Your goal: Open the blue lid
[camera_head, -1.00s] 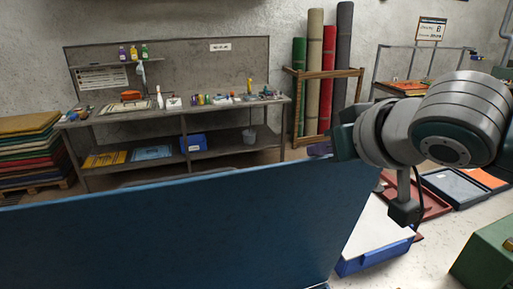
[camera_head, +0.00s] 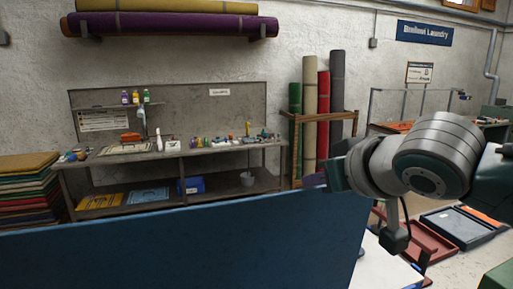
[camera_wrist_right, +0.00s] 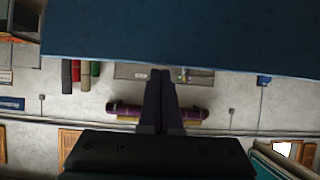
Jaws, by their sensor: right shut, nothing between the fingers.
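The blue lid (camera_head: 180,249) is a large flat panel across the bottom of the head view, standing raised with its top edge sloping up to the right. It also fills the top of the right wrist view (camera_wrist_right: 185,38). My right gripper (camera_head: 315,181) is at the lid's upper edge near its right corner, with its purple fingers partly hidden by my wrist. In the wrist view its fingers (camera_wrist_right: 160,76) are together and empty, pointing toward the lid's edge. I cannot tell whether they touch it. My left gripper is out of view.
A workbench (camera_head: 95,162) with bottles and tools stands behind the lid against the wall. Rolled rugs stand in a wooden rack (camera_head: 285,150). Stacked mats (camera_head: 25,190) lie at the left. Red (camera_head: 428,243) and dark trays lie on the floor at the right.

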